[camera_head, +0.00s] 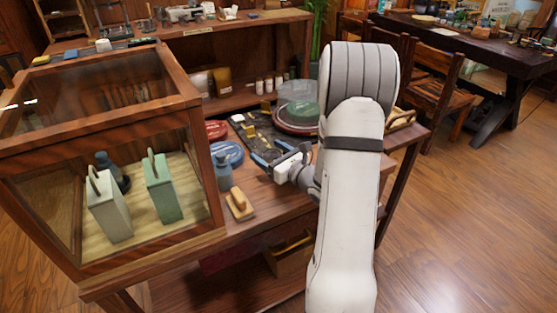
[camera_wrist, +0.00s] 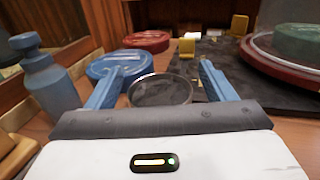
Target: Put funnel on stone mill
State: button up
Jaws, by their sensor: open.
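My gripper (camera_head: 283,153) is open above the wooden table, its two blue fingers spread apart. In the wrist view the gripper (camera_wrist: 157,85) has a round dark dish-like piece with a thin metal rim (camera_wrist: 160,91) between and just beyond its fingers. This may be the funnel, but its lower part is hidden behind the gripper body. I cannot tell whether the fingers touch it. A round dark-red base (camera_head: 298,131) with a green disc (camera_head: 304,110) on it and a clear cover stands behind the gripper. I cannot clearly identify any stone mill.
A blue bottle (camera_head: 223,172), a blue round tin (camera_head: 227,154) and a red round tin (camera_head: 215,129) stand left of my gripper. A wooden block (camera_head: 240,206) lies near the front edge. A dark mat (camera_head: 262,138) lies behind. A glass-sided wooden case (camera_head: 205,168) stands left.

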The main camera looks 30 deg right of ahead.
jog(key=shift+w+a, duration=0.15)
jog(key=shift+w, duration=0.15)
jog(key=shift+c, duration=0.3)
jog(key=c, duration=1.1)
